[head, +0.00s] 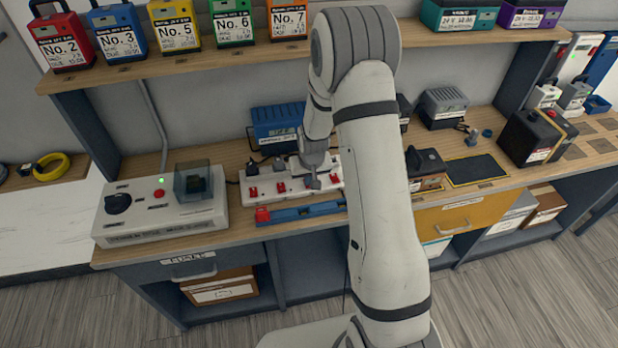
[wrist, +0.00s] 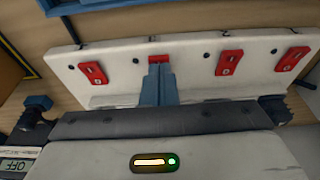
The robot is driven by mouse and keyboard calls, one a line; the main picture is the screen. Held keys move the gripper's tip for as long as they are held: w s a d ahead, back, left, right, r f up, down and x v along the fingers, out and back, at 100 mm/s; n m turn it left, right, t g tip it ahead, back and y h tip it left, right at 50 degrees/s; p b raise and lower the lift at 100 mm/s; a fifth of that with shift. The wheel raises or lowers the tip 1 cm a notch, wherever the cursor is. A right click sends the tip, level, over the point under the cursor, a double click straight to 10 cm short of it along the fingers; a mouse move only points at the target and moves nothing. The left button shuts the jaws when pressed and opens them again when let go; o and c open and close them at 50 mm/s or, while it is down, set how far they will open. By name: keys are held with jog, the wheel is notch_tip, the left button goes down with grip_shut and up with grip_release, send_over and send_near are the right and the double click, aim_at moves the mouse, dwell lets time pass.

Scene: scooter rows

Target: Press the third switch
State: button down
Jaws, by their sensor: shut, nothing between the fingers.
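A white power strip (head: 268,194) with a row of red switches lies on the bench in the head view. The strip (wrist: 190,50) also spans the wrist view, seen from the opposite side. Counting from the head view's left, the third switch (wrist: 158,59) is partly covered by my fingers. The first switch (wrist: 291,58) and second switch (wrist: 229,63) are right of it in the wrist view, and the fourth switch (wrist: 93,72) is left. My gripper (head: 314,184) is shut and empty, pointing down at the third switch; contact cannot be told.
A grey control box (head: 160,208) with a black knob stands left of the strip. A blue tray (head: 300,212) lies in front of it. A blue device (head: 276,128) stands behind. Black plugs lie beside the strip. A shelf (head: 150,68) with coloured numbered boxes hangs above.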

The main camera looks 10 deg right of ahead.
jog(key=b, duration=0.1)
jog(key=f+b, duration=0.1)
jog(key=shift+s+f+b, duration=0.2)
jog(key=shift+f+b, duration=0.05)
jog(key=shift+b, duration=0.15)
jog(key=shift+r+p, duration=0.3)
jog(key=shift+w+r, duration=0.3)
jog(key=shift+w, duration=0.4)
